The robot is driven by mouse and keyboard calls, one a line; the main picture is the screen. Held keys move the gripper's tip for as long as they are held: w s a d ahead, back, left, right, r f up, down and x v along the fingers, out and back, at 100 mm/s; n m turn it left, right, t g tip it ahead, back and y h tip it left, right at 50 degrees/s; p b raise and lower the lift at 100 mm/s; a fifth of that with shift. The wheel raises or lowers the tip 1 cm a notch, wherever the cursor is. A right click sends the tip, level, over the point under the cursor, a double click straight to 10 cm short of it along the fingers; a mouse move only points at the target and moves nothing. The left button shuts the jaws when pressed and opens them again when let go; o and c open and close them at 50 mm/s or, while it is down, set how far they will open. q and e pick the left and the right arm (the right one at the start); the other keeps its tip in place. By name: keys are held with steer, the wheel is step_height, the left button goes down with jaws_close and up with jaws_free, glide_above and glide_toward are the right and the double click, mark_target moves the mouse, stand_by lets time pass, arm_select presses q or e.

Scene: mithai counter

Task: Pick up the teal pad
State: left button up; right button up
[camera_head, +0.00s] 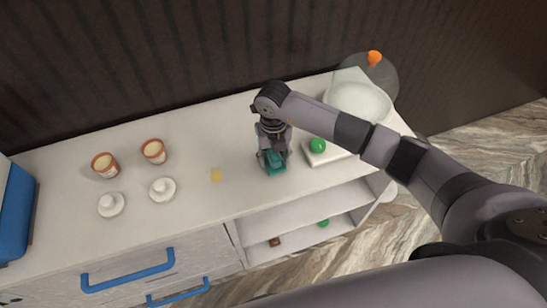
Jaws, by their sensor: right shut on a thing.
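The teal pad (276,170) is on or just above the white counter, right of its middle, under my right gripper (272,160). My right gripper points down and is shut on the teal pad. The fingers hide part of the pad, and I cannot tell whether it touches the counter. My left gripper is not in view.
A white tray (327,158) with a green ball (318,146) stands close right of the gripper. Two orange-rimmed cups (153,151), two white lidded pieces (162,189) and a yellow piece (216,175) stand left.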

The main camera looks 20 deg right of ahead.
step_height(320, 180, up, 19)
steer(key=b, duration=0.3)
steer(key=shift+r+b, duration=0.2)
steer(key=shift+b, duration=0.2)
